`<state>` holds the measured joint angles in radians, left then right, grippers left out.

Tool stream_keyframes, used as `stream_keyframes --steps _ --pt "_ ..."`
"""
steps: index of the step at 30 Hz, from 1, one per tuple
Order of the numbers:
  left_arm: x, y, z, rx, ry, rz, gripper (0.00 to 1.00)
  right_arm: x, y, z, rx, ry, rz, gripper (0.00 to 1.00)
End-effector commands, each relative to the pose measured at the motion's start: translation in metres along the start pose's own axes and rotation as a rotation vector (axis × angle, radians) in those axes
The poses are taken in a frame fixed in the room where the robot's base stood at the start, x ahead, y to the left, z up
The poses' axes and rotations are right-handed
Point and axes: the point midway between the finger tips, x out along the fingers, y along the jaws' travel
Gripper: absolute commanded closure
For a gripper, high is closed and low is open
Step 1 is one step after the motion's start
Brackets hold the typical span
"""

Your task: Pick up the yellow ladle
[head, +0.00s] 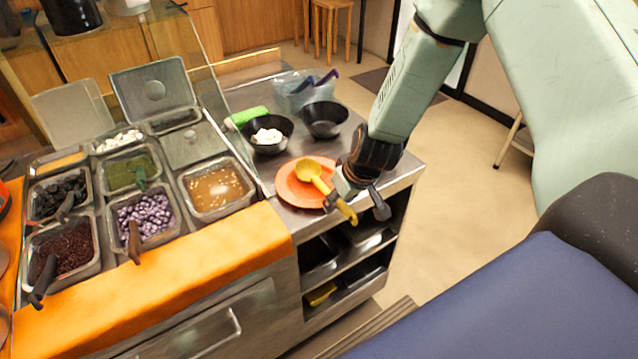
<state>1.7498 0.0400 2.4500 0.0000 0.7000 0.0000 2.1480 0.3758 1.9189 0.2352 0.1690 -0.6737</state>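The yellow ladle (310,171) rests on an orange-red plate (289,187) on the metal counter. Its bowl is over the plate, and its handle runs toward the lower right, to the counter's front edge. My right gripper (361,201) reaches down from the upper right, just right of the ladle. Its fingers look spread apart, with one finger beside or over the handle, hiding part of it. I cannot tell whether that finger touches the handle. My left gripper is not in view.
A black bowl with white contents (267,136) and an empty black bowl (325,120) stand behind the plate. A green item (246,117) and a clear container (299,91) are farther back. Topping trays (216,188) fill the left. Open floor lies right of the counter.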

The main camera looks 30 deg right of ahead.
Motion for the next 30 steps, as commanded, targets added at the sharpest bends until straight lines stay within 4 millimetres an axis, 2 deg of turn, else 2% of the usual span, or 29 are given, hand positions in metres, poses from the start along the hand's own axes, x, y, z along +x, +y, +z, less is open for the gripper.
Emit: stream_keyframes --steps 2,14,30 --pt "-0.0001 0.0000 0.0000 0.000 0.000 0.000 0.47 0.0000 0.0000 0.0001 0.000 0.000 0.000 0.66" --pt "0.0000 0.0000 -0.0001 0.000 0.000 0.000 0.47 -0.0001 0.0000 0.0002 0.000 0.000 0.000 1.00" --pt "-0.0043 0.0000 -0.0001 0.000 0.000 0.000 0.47 -0.0050 0.0000 -0.0021 0.000 0.000 0.000 1.00"
